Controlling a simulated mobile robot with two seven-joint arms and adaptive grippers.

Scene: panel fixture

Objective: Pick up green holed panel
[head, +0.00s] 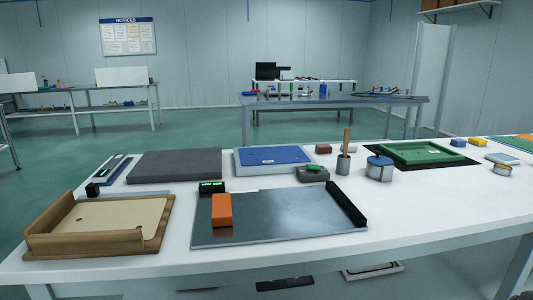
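A green rectangular panel-like piece (424,152) with a raised rim lies on a dark mat (386,155) at the right side of the white table. It is too small in the head view to tell any holes in it clearly. A beige panel (112,217) with small holes lies in a wooden corner fixture (90,243) at the front left. Neither my left nor my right gripper shows in the head view.
The front right is clear.

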